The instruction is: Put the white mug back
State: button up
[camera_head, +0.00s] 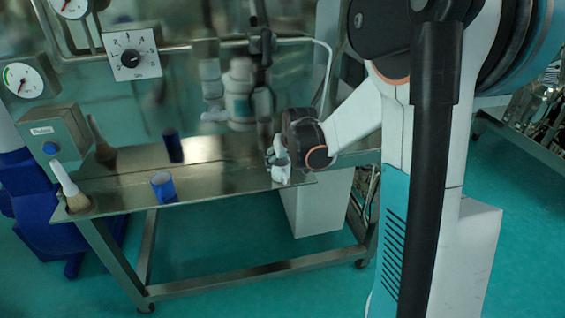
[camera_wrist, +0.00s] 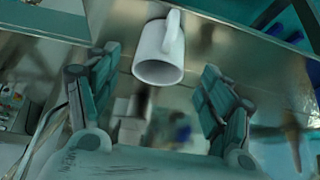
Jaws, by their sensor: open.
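The white mug (camera_head: 280,172) stands near the right end of the metal table in the camera_head view, partly covered by my gripper. In the camera_wrist view the mug (camera_wrist: 150,50) lies ahead, near the level of the fingertips and between their lines, with its handle facing up in the picture. My gripper (camera_head: 276,152) is at the mug, at the table's right end. In the camera_wrist view its two fingers (camera_wrist: 160,66) are wide apart, with a visible gap on each side of the mug. I see no finger closed on it.
The metal table (camera_head: 225,181) has a shiny back panel with reflections. A blue cup (camera_head: 162,187) stands at its front edge, left of the mug. A brush (camera_head: 70,188) stands at the left end, near a control box (camera_head: 52,133). The surface between cup and mug is clear.

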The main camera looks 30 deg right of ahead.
jog(key=p+v, duration=0.1)
jog(key=v, duration=0.6)
jog(key=shift+s+r, duration=0.2)
jog(key=shift+r, duration=0.15)
dwell(0.9)
